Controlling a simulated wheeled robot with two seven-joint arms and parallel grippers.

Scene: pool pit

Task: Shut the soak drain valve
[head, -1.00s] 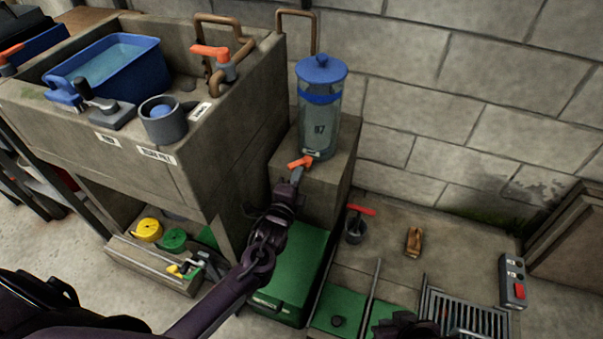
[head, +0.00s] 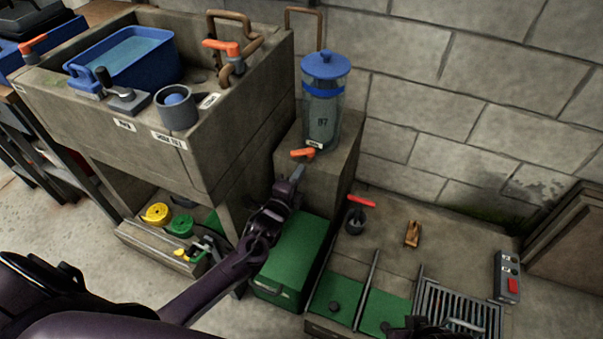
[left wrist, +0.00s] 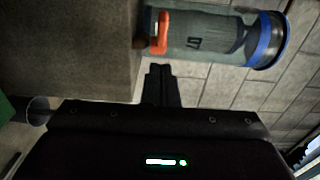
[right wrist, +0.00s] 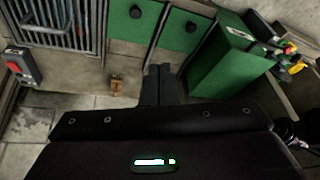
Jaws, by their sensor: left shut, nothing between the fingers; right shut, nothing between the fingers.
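The clear tank (head: 321,112) with a blue lid stands on a concrete block. An orange lever handle (head: 303,153) sits at its base and lies crosswise to the tank; it also shows in the left wrist view (left wrist: 161,32). The tank's label is too small to read, so I cannot tell for sure that this is the soak drain valve. My left gripper (head: 297,173) is shut and empty, just below the handle, with a small gap in the head view. My right gripper (right wrist: 158,72) is shut and empty, above the floor by the green panels.
Other orange handles are on the concrete sink (head: 222,47), on a floor fitting (head: 360,201) and at the far left (head: 33,43). A green box (head: 297,250) stands below the block. A floor grate (head: 455,310) and switch box (head: 507,278) are at right.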

